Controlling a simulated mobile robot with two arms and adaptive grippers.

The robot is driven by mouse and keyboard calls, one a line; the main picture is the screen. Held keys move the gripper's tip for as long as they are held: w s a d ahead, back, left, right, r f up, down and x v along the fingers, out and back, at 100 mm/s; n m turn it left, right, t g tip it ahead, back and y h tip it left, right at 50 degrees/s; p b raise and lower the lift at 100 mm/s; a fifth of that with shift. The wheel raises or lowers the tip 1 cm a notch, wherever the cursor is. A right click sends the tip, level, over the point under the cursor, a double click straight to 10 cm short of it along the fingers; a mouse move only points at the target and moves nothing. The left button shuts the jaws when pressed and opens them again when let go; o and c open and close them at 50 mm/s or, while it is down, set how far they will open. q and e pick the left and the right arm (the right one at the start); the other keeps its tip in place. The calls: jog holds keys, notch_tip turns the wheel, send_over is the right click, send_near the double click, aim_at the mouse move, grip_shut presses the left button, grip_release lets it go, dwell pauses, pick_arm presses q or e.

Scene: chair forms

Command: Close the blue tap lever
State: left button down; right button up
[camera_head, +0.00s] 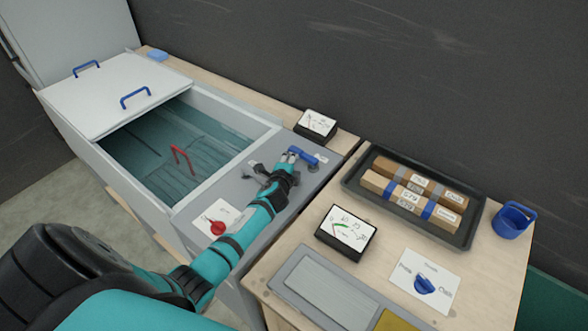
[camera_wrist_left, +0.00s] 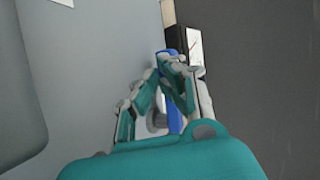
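The blue tap lever (camera_head: 304,156) sits on the grey panel at the right end of the tank. In the left wrist view the blue lever (camera_wrist_left: 172,118) runs behind and between my fingers. My left gripper (camera_head: 288,156) is at the lever's left end, its fingertips at or very near it. In the wrist view the fingertips of my left gripper (camera_wrist_left: 160,68) are close together with a narrow gap. I cannot tell whether they touch or grip the lever. My right gripper is not in view.
A red knob (camera_head: 218,227) on a white label lies left of my forearm. A small gauge (camera_head: 317,123) stands behind the lever, another gauge (camera_head: 346,232) on the wooden table. A black tray (camera_head: 466,236) holds wrapped bars. The open tank (camera_head: 256,143) is left of the panel.

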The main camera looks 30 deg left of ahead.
pick_arm(q)
jog(key=shift+s+d+r, duration=0.1)
jog(key=shift+s+d, duration=0.1)
jog(key=shift+s, duration=0.3)
jog(key=v, duration=1.1)
jog(key=shift+a, duration=0.1)
